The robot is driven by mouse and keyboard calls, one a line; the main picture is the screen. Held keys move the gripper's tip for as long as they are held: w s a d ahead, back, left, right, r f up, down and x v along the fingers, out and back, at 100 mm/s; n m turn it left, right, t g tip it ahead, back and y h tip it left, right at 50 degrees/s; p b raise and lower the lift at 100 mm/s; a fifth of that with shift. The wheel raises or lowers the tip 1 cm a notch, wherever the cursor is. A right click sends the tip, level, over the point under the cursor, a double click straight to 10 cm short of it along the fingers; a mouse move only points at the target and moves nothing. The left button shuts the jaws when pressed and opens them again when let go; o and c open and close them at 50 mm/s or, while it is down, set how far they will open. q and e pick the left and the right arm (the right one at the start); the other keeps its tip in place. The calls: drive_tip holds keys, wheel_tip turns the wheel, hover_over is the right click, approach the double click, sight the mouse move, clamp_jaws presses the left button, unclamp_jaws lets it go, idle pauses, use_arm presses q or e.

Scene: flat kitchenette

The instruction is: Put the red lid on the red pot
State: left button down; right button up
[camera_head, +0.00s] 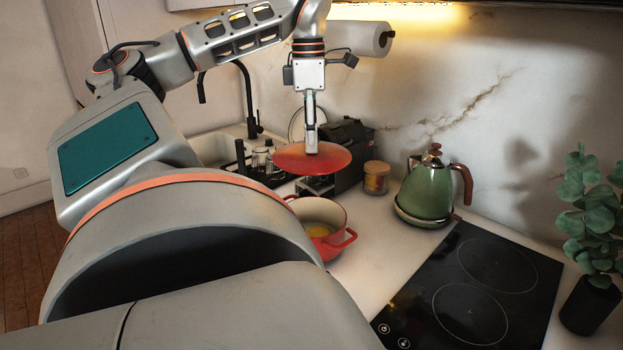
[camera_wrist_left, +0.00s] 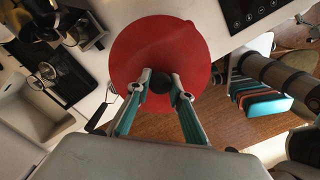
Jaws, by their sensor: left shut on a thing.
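The red lid (camera_head: 300,158) is a flat red disc held in the air by my left gripper (camera_head: 312,150). The left wrist view shows the lid (camera_wrist_left: 185,40) from above, with the fingers of the left gripper (camera_wrist_left: 160,82) shut on its dark knob. The red pot (camera_head: 322,215) stands open on the white counter below the lid, with something yellow inside; my arm covers part of its left side. The lid is above the pot and apart from it, a little toward the back. In the left wrist view I cannot make out the pot under the lid. My right gripper is not in view.
A green kettle (camera_head: 428,188) and a small jar with a wooden top (camera_head: 376,178) stand right of the pot. A black appliance (camera_head: 350,150) stands behind it. A black cooktop (camera_head: 470,290) and a plant (camera_head: 593,225) are at the right. Some counter between pot and cooktop is clear.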

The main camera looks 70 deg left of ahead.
use_arm(q)
wheel_tip(320, 180, down, 4)
drive_tip(key=shift+b, duration=0.6)
wheel_tip(320, 180, down, 11)
drive_tip(key=b, duration=0.3)
drive_tip(key=shift+f+b, duration=0.2)
drive_tip(key=shift+b, duration=0.15)
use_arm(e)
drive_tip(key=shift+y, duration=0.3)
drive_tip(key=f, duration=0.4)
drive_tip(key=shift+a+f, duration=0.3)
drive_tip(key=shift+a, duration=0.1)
use_arm(q)
drive_tip(key=shift+f, duration=0.25)
drive_tip(key=c, duration=2.1)
unclamp_jaws()
drive_tip(key=shift+f, duration=0.1)
drive_tip(key=shift+c, duration=0.2)
drive_tip(key=o, duration=0.3)
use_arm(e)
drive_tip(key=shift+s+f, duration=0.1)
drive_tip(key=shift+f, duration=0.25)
